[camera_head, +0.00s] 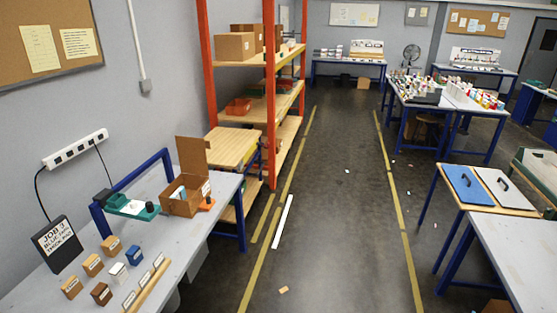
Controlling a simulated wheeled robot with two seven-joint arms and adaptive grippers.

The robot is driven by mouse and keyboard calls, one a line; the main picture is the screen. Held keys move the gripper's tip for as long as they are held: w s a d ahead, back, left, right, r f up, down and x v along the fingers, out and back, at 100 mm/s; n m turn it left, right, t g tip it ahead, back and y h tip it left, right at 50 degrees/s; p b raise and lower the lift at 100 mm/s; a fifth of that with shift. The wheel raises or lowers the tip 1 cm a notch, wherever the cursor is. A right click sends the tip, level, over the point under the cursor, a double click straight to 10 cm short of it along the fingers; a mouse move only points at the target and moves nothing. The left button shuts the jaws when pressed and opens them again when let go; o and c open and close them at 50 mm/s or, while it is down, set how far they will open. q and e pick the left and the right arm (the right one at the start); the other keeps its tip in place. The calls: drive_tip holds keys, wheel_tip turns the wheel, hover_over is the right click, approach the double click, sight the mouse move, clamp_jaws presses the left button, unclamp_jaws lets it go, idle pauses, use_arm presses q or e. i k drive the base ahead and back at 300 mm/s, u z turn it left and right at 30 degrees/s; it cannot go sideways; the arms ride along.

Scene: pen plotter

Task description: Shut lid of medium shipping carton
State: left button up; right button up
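A brown cardboard carton (179,207) stands on the grey workbench at the left. Its lid (191,155) stands upright at the back, so the carton is open. White and bluish items (178,192) show inside it. The picture does not show whether this is the medium carton. Neither of my grippers is in view.
The workbench (205,240) also holds a green device (131,207), a black sign (57,244) and several small labelled blocks (93,265). An orange shelf rack (270,90) stands behind. The aisle floor (335,200) between yellow lines is mostly clear. Tables (520,235) stand at the right.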

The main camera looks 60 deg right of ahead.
sight(191, 151)
drive_tip(key=u, duration=0.8)
drive_tip(key=k, duration=0.2)
drive_tip(key=z, duration=2.1)
drive_tip(key=i, duration=0.85)
drive_tip(key=z, duration=0.8)
drive_tip(key=k, duration=1.25)
drive_tip(key=z, duration=0.7)
drive_tip(key=i, duration=2.75)
drive_tip(key=u, duration=1.7)
drive_tip(key=i, duration=0.95)
drive_tip(key=u, duration=0.9)
